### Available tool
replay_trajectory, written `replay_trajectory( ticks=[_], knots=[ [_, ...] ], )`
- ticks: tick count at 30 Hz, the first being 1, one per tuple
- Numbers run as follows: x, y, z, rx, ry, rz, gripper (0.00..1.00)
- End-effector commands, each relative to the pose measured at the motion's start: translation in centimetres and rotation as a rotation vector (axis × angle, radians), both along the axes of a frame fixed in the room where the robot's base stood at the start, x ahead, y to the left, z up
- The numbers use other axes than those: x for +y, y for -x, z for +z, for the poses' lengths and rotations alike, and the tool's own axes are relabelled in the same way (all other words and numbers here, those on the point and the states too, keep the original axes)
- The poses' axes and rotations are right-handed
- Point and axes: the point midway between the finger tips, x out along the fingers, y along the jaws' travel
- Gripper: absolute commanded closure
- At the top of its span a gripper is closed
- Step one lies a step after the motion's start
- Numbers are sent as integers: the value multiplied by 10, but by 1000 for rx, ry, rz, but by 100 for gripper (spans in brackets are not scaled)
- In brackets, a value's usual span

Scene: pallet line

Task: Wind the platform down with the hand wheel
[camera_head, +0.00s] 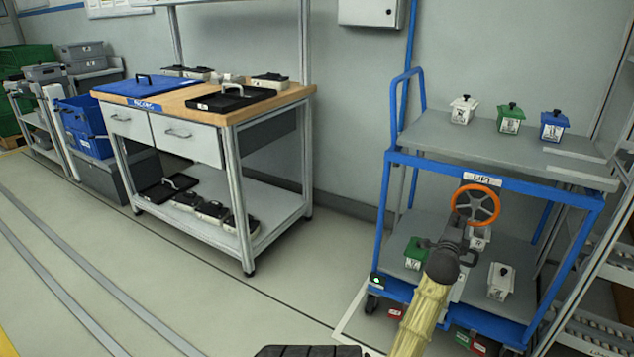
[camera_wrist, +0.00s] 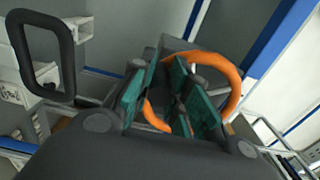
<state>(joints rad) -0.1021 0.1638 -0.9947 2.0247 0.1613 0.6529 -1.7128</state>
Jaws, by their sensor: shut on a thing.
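The orange hand wheel (camera_head: 497,200) is mounted on the front of the blue lift cart (camera_head: 420,165), below the LIFT label. It also shows in the wrist view (camera_wrist: 235,85), behind and between my green-padded fingers. My gripper (camera_head: 462,228) is at the lower left of the wheel and shut on it; the fingers (camera_wrist: 178,92) hide the gripped part. The grey platform (camera_head: 440,138) sits above the cart's blue top frame. It carries a white, a green and a blue lidded box (camera_head: 553,127) in a row.
A lower shelf holds a green box (camera_head: 414,254) and white boxes (camera_head: 500,282) behind my arm. A grey ledge (camera_head: 585,175) adjoins the platform at right, beside a rack. A workbench (camera_head: 222,120) with trays stands at left. The floor between is clear.

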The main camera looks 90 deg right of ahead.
Motion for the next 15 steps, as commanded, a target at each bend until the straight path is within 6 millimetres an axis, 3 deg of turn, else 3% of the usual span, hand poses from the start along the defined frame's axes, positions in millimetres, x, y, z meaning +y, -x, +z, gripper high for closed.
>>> replay_trajectory(
  ticks=[15],
  knots=[
    [2, 3, -5, 64, -36, 1, 100]
  ],
)
